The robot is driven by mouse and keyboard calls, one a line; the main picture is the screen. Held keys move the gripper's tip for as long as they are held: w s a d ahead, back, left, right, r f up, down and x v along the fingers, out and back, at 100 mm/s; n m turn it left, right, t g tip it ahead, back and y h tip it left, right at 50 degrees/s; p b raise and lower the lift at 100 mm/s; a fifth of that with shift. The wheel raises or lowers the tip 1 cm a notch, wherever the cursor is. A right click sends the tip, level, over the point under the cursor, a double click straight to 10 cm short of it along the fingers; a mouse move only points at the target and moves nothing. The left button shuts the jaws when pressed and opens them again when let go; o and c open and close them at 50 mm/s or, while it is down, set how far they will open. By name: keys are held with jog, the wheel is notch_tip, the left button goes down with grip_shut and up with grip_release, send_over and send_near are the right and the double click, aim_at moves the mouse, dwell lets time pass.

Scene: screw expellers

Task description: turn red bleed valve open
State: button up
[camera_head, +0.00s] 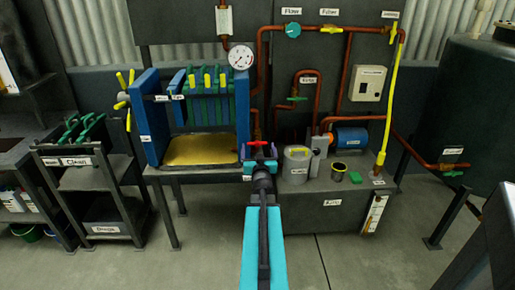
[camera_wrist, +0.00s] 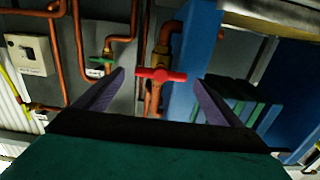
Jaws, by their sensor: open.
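The red bleed valve handle (camera_head: 259,143) sits on a copper pipe just right of the blue press frame. In the wrist view the red handle (camera_wrist: 161,75) is a T-bar seen across the gap between my fingers, on a brass-coloured fitting. My gripper (camera_head: 260,158) is open and empty, just below and in front of the handle in the head view. In the wrist view my gripper's two fingers (camera_wrist: 159,79) stand wide on either side of the handle, apart from it. How far the handle lies beyond the fingertips is hard to tell.
The blue filter press (camera_head: 197,110) stands left of the valve, close to my gripper. A green-handled valve (camera_head: 297,98) and copper pipes are to the right. A grey canister (camera_head: 296,165) and blue motor (camera_head: 350,138) sit on the bench at right. A pressure gauge (camera_head: 241,57) is above.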

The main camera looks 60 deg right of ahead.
jog(key=shift+x, duration=0.9)
jog(key=c, duration=1.1)
